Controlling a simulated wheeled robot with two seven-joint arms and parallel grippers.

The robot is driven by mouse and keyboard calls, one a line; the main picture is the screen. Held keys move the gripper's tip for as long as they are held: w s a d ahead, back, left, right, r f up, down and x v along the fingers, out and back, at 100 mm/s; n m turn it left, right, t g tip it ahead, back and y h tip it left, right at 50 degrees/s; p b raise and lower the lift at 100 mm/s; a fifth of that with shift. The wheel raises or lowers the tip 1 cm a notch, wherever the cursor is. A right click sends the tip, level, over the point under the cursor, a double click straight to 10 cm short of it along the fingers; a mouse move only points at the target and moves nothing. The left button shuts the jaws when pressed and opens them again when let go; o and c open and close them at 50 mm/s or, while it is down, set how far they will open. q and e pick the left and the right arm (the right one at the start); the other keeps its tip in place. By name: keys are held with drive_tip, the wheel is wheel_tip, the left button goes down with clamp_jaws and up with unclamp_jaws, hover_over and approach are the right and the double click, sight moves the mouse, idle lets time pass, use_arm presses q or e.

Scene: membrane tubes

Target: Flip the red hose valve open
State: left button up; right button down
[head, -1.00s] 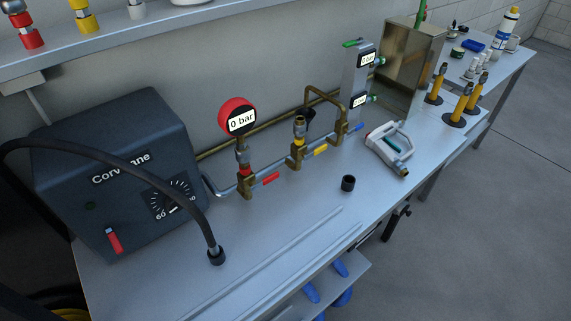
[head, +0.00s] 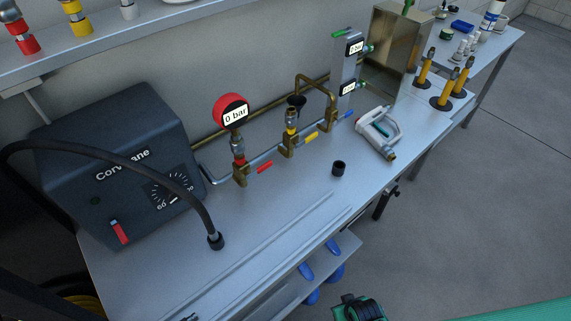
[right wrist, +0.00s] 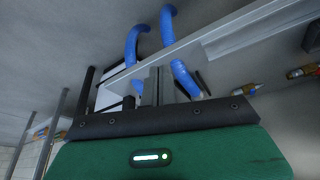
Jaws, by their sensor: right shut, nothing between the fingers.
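The red hose valve is a brass fitting (head: 240,173) with a red lever (head: 265,167) on the pipe along the back of the bench. The lever lies roughly along the pipe, pointing right. A red round gauge (head: 231,112) reading "0 bar" stands above it. Part of my green right arm shows at the bottom edge of the head view, well in front of the valve. In the right wrist view my right gripper (right wrist: 152,86) is shut and empty, near blue curved pieces and a pale bench edge. The valve is not seen there. My left gripper is not identifiable.
A dark "Corvane" box (head: 125,165) and its black hose (head: 190,185) stand left of the valve. Yellow (head: 311,135) and blue (head: 349,114) levers are to its right. Bench front is mostly clear.

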drive_tip(key=w+a+r+t+y+p, duration=0.1)
drive_tip(key=w+a+r+p, duration=0.15)
drive_tip(key=r, duration=1.15)
drive_tip(key=w+a+r+t+p, duration=0.1)
drive_tip(key=w+r, duration=0.2)
drive_tip(key=r, duration=1)
drive_tip(key=w+a+r+n+t+y, duration=0.1)
drive_tip(key=w+a+r+t+y, duration=0.1)
drive_tip(key=r, duration=0.5)
drive_tip(key=w+a+r+n+t+y, duration=0.2)
drive_tip(key=w+a+r, duration=0.3)
drive_tip(key=w+r, duration=0.1)
drive_tip(key=w+a+r+n+t+y, duration=0.1)
drive_tip(key=w+a+r+t+y, duration=0.1)
drive_tip(key=r, duration=0.7)
drive_tip(key=shift+w+a+n+y+p, duration=0.35)
drive_tip(key=shift+w+a+y, duration=0.15)
drive_tip(key=shift+w+a, duration=0.5)
drive_tip(key=shift+w+d, duration=0.1)
drive_tip(key=p, duration=0.3)
hover_over(259, 170)
drive_tip(key=d, duration=0.4)
drive_tip(key=f, duration=0.2)
drive_tip(key=shift+a+f+p, duration=0.2)
drive_tip(key=shift+f+p, duration=0.25)
drive_tip(key=shift+f, duration=0.7)
drive_tip(key=shift+a+f+p, duration=0.15)
drive_tip(key=shift+f+p, duration=0.25)
drive_tip(key=shift+f, duration=0.7)
